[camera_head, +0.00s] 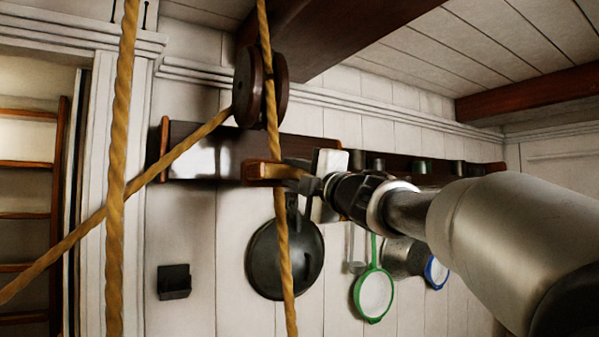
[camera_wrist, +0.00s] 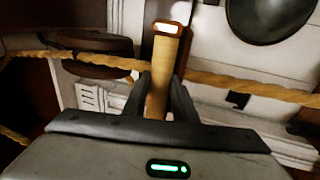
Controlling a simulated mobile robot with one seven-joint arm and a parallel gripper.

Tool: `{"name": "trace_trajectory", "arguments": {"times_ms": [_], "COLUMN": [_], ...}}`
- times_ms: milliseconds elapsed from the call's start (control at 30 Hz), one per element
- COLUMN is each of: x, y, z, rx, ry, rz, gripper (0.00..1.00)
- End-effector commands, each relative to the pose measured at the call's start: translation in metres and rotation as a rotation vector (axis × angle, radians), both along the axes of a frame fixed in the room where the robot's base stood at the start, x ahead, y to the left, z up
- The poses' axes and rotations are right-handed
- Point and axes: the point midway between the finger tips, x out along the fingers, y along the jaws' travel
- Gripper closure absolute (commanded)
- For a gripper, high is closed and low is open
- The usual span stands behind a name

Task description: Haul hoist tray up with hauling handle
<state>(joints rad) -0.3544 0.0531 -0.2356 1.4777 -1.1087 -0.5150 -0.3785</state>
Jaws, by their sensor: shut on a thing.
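The hauling handle (camera_head: 262,171) is a short wooden bar beside the rope, just below the dark wooden pulley block (camera_head: 259,88). My gripper (camera_head: 303,180) is shut on the handle. In the wrist view the handle (camera_wrist: 160,75) stands between the two dark fingers of my gripper (camera_wrist: 163,98), with a reddish-brown end. The rope (camera_head: 281,230) runs down past the handle from the block and also crosses the wrist view (camera_wrist: 240,82). Another rope length (camera_head: 117,190) hangs at the left, and one slants down left from the block. The hoist tray is not in view.
A dark round pan (camera_head: 285,260), a green-rimmed strainer (camera_head: 374,293) and other utensils hang on the white plank wall behind. A wooden shelf rack (camera_head: 205,150) is above them. A ceiling beam (camera_head: 345,35) passes close to the pulley block. A ladder-like frame (camera_head: 30,215) is at far left.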

Motion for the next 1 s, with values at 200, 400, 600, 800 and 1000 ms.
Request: {"name": "trace_trajectory", "arguments": {"times_ms": [200, 400, 600, 800, 1000], "x": [0.001, 0.000, -0.001, -0.002, -0.003], "y": [-0.005, -0.009, -0.013, -0.017, -0.018], "z": [-0.061, -0.101, -0.142, -0.178, -0.187], "rx": [-0.006, -0.005, -0.006, -0.006, -0.006], "ry": [0.010, 0.010, 0.010, 0.010, 0.009], "rz": [-0.003, -0.003, -0.003, -0.003, -0.002], "gripper": [1.00, 1.00, 1.00, 1.00, 1.00]}}
